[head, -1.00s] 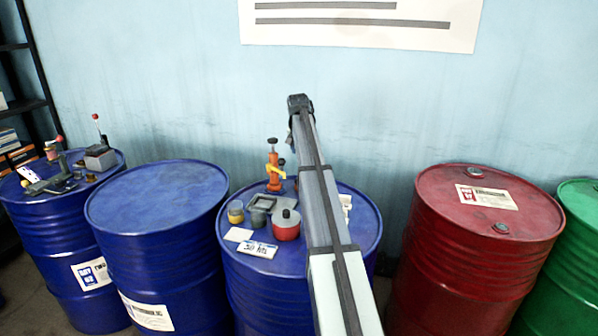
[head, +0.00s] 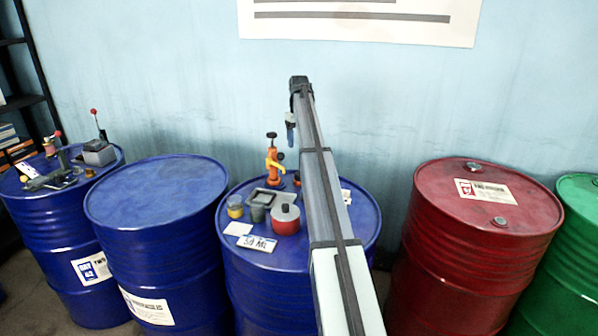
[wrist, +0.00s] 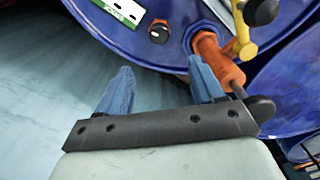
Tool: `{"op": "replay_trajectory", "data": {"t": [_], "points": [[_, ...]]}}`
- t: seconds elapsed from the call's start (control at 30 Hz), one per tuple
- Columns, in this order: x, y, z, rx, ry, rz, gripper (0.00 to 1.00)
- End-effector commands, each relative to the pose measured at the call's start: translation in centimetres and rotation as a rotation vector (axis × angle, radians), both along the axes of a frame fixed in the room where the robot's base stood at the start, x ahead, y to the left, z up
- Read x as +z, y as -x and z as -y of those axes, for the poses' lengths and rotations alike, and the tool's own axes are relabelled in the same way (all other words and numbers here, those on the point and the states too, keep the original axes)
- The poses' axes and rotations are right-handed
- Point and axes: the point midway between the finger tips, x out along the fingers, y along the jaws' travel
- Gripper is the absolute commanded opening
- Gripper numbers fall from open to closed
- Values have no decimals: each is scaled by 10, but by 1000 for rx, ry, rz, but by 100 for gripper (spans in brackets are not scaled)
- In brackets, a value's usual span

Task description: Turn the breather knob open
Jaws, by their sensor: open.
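My gripper (wrist: 160,66) is open and empty, with its two blue fingers apart. In the head view its blue fingers (head: 290,130) hang in front of the wall, above and right of the orange pump. A small orange-red and black knob (wrist: 159,31) sits near the rim of a blue drum (wrist: 100,30); it looks like the breather knob. It lies just beyond the gap between the fingertips, apart from them. The orange pump (wrist: 222,68) with its yellow spout (wrist: 242,35) stands close to the right finger. Whether they touch is unclear.
A white card (head: 257,243) lies in front. A bare blue drum (head: 155,195) stands left and a red drum (head: 480,245) right. The wall is behind.

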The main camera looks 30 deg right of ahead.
Motion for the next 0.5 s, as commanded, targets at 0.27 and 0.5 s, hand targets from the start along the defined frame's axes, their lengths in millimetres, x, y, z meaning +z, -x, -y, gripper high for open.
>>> {"op": "replay_trajectory", "data": {"t": [0.27, 0.5], "points": [[-29, 1, 0, 9, 0, -1, 67], [-71, 1, 0, 8, 1, 1, 67]]}}
